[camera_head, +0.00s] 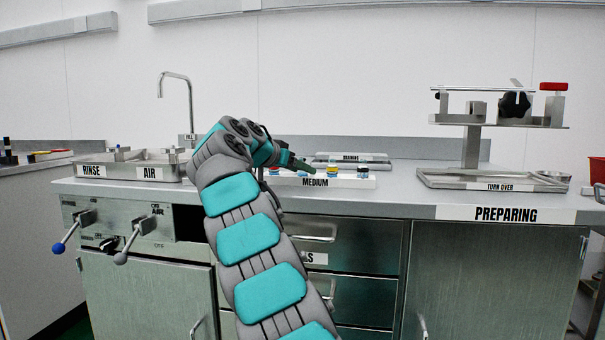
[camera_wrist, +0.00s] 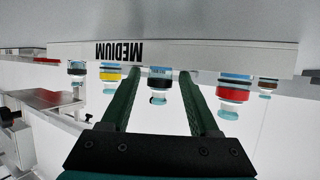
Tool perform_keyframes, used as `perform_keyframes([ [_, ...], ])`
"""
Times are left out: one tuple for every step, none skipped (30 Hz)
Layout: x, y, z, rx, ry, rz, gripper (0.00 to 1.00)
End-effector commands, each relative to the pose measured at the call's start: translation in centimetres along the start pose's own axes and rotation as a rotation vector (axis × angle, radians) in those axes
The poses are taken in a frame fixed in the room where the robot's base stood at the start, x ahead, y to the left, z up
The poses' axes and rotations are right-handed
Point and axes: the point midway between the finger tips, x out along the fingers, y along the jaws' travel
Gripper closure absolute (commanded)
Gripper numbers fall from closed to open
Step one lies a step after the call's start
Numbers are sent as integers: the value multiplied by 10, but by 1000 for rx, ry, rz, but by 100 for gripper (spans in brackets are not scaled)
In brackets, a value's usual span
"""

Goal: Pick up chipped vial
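I cannot tell which vial is chipped. In the wrist view, which is upside down, several small vials sit along the MEDIUM rack (camera_wrist: 215,55): one with a yellow band (camera_wrist: 110,75), one with a dark and blue band (camera_wrist: 158,84), one with a red band (camera_wrist: 233,94), and small ones at both ends. My gripper (camera_wrist: 158,75) is open. Its green fingers show on either side of the dark-and-blue vial, with gaps; contact is not visible. In the head view my gripper (camera_head: 301,165) is over the rack (camera_head: 345,182), and my arm hides part of it.
A sink with a tap (camera_head: 175,85) and RINSE and AIR labels stands left. A DRAINING tray (camera_head: 350,159) lies behind the rack. A metal TURN OVER stand (camera_head: 472,145) on a tray is right. The counter front between rack and stand is clear.

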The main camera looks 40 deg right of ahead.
Motion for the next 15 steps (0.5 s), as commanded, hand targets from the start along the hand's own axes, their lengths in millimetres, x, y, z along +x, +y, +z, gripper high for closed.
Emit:
perform_keyframes([
  [0,0,0,0,0,0,45],
  [0,0,0,0,0,0,49],
  [0,0,0,0,0,0,53],
  [0,0,0,0,0,0,57],
  [0,0,0,0,0,0,60],
  [0,0,0,0,0,0,64],
  [0,0,0,0,0,0,68],
  [0,0,0,0,0,0,71],
  [0,0,0,0,0,0,76],
  [0,0,0,0,0,0,79],
  [0,0,0,0,0,0,82],
  [0,0,0,0,0,0,87],
  [0,0,0,0,0,0,90],
  [0,0,0,0,0,0,94],
  [0,0,0,0,0,0,98],
])
